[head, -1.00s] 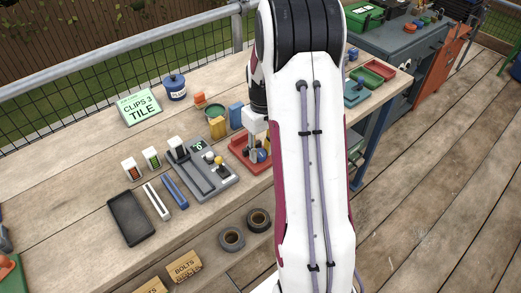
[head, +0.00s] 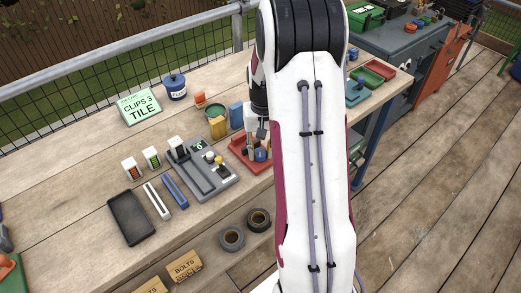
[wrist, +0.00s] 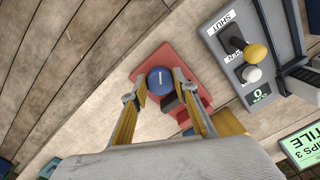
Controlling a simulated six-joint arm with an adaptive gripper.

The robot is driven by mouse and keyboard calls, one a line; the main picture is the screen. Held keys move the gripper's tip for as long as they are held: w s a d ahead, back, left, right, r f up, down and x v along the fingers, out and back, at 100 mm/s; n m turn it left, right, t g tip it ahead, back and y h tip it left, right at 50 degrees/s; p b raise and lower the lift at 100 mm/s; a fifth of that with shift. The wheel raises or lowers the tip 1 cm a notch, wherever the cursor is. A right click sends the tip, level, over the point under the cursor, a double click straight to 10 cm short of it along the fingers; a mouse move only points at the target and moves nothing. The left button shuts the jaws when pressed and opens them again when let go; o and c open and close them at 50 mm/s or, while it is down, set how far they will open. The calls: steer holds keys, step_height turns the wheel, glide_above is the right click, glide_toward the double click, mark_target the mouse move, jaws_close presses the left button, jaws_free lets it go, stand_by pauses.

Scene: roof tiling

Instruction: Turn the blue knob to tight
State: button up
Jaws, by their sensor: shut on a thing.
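The blue knob (wrist: 160,82) has a white line on its round top and stands on a red base (wrist: 192,70). In the wrist view my gripper (wrist: 160,88) has one finger on each side of the knob, shut on it. In the head view the knob (head: 261,155) shows low beside my gripper (head: 254,145), partly hidden by it, on the red base (head: 240,151). A dark block on the base sits close to the right finger in the wrist view. Any tight mark is too small or hidden to read.
A grey panel (head: 207,184) with a lever, yellow and white knobs and a small display stands left of the red base. Yellow and blue blocks and a green cup (head: 216,125) stand behind.

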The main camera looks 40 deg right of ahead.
mark_target(261, 152)
steer(key=shift+r, duration=0.1)
steer(key=o, duration=1.1)
steer(key=shift+d+r, duration=0.15)
steer(key=shift+r, duration=3.6)
